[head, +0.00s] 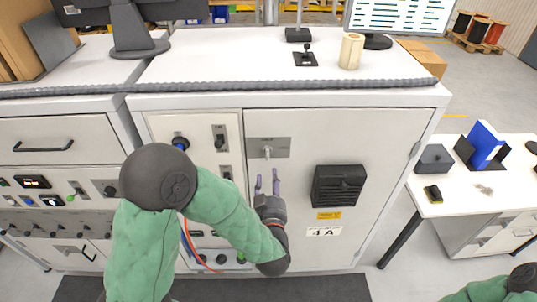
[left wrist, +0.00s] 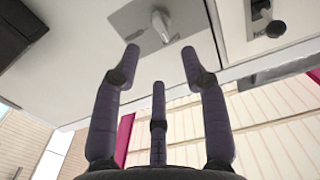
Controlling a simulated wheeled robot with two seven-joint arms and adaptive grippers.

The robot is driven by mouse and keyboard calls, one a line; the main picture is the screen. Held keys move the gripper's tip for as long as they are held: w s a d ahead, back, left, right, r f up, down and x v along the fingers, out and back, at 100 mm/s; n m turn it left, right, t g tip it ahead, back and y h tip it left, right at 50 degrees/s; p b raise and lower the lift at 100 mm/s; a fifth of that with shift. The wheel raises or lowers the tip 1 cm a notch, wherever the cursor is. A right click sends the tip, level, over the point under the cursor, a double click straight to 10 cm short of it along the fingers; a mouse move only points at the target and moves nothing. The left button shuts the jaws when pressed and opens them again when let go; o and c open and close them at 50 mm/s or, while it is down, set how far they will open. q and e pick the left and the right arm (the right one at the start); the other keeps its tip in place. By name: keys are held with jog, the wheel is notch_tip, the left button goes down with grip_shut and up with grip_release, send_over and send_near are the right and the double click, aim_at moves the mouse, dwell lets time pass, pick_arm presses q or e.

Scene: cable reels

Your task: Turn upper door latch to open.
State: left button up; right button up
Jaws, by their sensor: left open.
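The upper door latch is a small pale handle (head: 267,151) on a grey metal plate (head: 283,147) near the top left of the cabinet door (head: 300,200). In the left wrist view the latch (left wrist: 160,25) sits on its plate (left wrist: 140,20) beyond my fingertips. My left gripper (head: 267,184) is open and empty, its fingers pointing up just below the latch. In the left wrist view its purple-grey fingers (left wrist: 157,72) are spread, with a visible gap to the latch. The door looks closed. My right gripper is not in view; only part of my right arm shows at the lower right.
A black vent box (head: 339,186) sticks out from the door right of the latch. Switches (head: 219,138) and a blue knob (head: 180,142) are on the panel to the left. A white side table (head: 470,200) stands at the right, with floor between.

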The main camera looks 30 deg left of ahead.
aim_at(268, 152)
pick_arm(q)
jog(key=x, duration=1)
jog(key=shift+w, duration=0.25)
grip_shut()
